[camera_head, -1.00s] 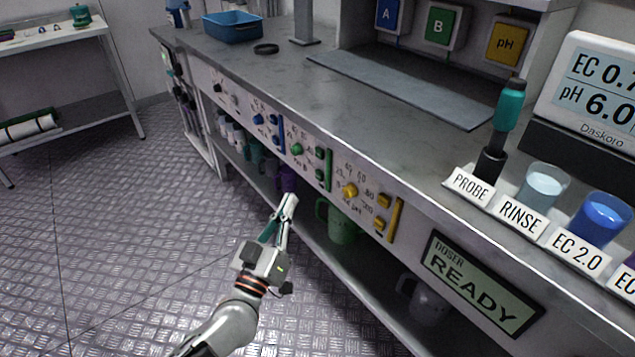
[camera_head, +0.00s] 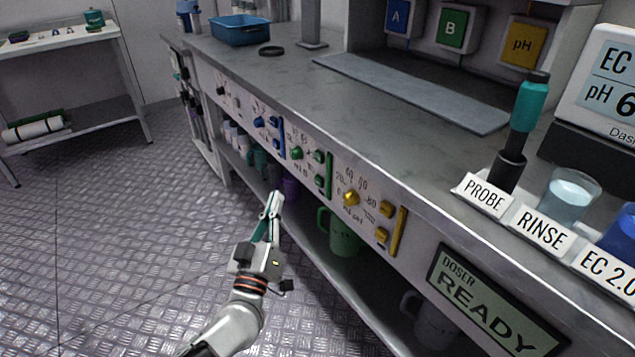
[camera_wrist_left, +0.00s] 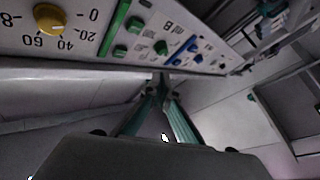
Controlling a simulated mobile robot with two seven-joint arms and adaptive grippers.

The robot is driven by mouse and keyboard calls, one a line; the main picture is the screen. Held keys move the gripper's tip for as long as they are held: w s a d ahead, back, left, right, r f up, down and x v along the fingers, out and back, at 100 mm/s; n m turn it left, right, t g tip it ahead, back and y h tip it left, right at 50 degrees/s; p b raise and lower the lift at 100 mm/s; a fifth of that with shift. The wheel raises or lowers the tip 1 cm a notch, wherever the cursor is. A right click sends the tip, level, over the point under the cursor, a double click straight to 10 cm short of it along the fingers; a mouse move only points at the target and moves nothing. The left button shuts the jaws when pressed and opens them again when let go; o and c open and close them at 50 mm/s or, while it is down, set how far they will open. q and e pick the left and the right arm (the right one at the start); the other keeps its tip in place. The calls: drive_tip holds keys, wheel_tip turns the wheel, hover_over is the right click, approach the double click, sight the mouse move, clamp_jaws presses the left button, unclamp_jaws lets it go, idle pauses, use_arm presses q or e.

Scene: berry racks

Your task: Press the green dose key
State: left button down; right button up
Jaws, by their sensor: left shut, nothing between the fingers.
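The green section of the doser panel has a green knob (camera_head: 296,153) and two green keys, an upper one (camera_head: 319,157) and a lower one (camera_head: 319,181), beside a green bar. Which key is the dose key I cannot read. My left gripper (camera_head: 275,195) is shut and empty, in front of the panel and lower than the green keys, apart from them. Its closed fingertips (camera_wrist_left: 160,80) show below the panel in the wrist view. My right gripper is not in view.
Blue controls (camera_head: 259,121) lie left of the green section, and a yellow knob (camera_head: 351,198) and yellow keys (camera_head: 386,209) lie right. The doser display (camera_head: 490,300) reads READY. A green mug (camera_head: 343,238) stands on the shelf below. The floor at left is clear.

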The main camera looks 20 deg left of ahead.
sight(319, 181)
use_arm(q)
drive_tip(key=w+d+b, duration=0.1)
drive_tip(key=w+d, duration=0.4)
drive_tip(key=w, duration=0.1)
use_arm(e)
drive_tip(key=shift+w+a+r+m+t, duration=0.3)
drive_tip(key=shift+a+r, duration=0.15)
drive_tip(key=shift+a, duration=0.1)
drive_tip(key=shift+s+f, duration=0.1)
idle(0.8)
use_arm(q)
drive_tip(key=shift+w, duration=0.15)
drive_tip(key=shift+w+d, duration=0.2)
drive_tip(key=shift+w, duration=0.05)
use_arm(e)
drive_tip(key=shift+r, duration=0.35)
